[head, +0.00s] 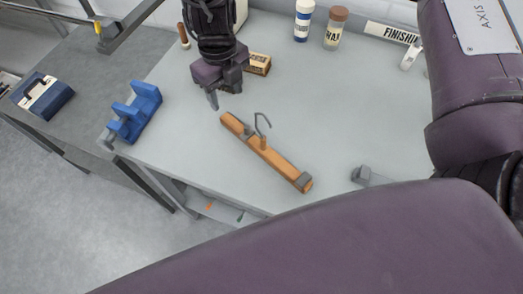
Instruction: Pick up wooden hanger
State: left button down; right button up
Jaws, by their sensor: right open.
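The wooden hanger (277,160) lies on the grey tabletop near its front edge, slanting from upper left to lower right. It is an orange-brown bar with grey clips and a thin metal hook standing up near its middle. My right gripper (226,92) is open and empty, a little beyond the hanger's upper left end, with a visible gap between them. My left gripper is not in view.
A blue holder (134,112) stands at the table's left edge. A small labelled box (258,64) is just right of my right gripper. A white-and-blue bottle (303,20) and a brown-capped jar (335,28) stand at the back. My purple arm parts cover the lower right.

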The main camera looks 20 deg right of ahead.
aim_at(229, 119)
jog(key=shift+f, duration=0.8)
jog(key=shift+s+f, duration=0.1)
jog(key=shift+f, duration=0.7)
jog(key=f+p, duration=0.1)
jog(key=f, duration=0.1)
jog(key=f+p, duration=0.1)
jog(key=f, duration=0.2)
jog(key=shift+s+a+f, duration=0.15)
jog(key=shift+a, duration=0.05)
jog(key=shift+f, duration=0.15)
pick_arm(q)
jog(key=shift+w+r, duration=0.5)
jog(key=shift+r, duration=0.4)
pick_arm(e)
grip_shut()
